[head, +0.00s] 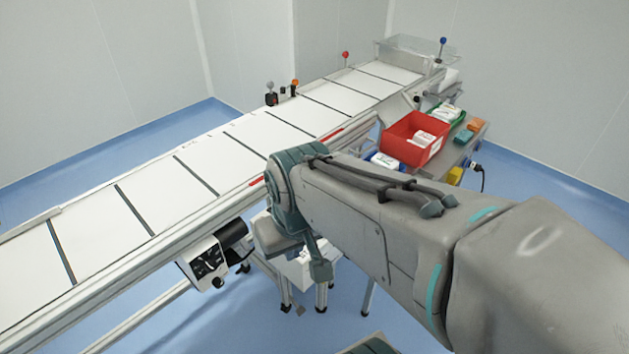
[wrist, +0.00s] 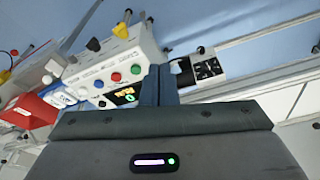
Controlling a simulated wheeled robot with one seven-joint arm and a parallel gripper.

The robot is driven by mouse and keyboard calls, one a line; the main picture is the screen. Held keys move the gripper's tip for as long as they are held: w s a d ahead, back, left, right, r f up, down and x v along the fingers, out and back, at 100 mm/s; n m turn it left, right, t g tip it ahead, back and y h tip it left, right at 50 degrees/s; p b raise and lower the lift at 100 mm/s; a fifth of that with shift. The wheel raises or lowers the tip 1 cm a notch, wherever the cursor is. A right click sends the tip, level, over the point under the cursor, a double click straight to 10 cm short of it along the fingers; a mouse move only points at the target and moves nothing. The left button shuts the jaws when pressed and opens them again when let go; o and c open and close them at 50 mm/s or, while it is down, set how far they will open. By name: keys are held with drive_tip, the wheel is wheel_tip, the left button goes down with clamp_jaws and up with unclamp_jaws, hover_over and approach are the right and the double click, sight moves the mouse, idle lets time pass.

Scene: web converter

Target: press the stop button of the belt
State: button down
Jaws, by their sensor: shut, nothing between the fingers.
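Labels are too small to read, so I cannot tell for sure which is the stop button. My gripper (wrist: 167,68) is shut and empty, its fingers just right of this box in the picture; contact cannot be told. The white belt (head: 170,185) runs across the head view, where my arm hides the button box and my fingers are not clearly seen.
A white box with dark knobs (head: 206,262) hangs under the belt's near edge; it also shows in the wrist view (wrist: 207,66). A red bin (head: 412,140) stands on a side table at the right. Blue floor lies open in front of the belt.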

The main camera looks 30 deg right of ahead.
drive_tip(key=shift+w+d, duration=0.15)
drive_tip(key=shift+w, duration=0.25)
drive_tip(key=shift+s, duration=0.1)
drive_tip(key=w+d+f+m+t+y+p, duration=0.1)
drive_tip(key=w+m+y+p, duration=0.15)
drive_tip(key=w+m, duration=0.35)
drive_tip(key=w+d+f+m+y+p, duration=0.1)
drive_tip(key=w+d+m+y+p, duration=0.15)
drive_tip(key=w+m, duration=0.25)
drive_tip(key=w+d+f+m+t, duration=0.2)
drive_tip(key=w+d+m, duration=0.1)
drive_tip(key=d+m, duration=0.2)
drive_tip(key=w+d+f+m+t+p, duration=0.1)
drive_tip(key=w+d+f+m+t, duration=0.1)
drive_tip(key=d, duration=0.4)
drive_tip(key=w+f+m, duration=0.1)
drive_tip(key=m, duration=0.1)
drive_tip(key=shift+w+d+f+m, duration=0.15)
drive_tip(key=shift+w+d+m, duration=0.15)
drive_tip(key=shift+w+m, duration=0.1)
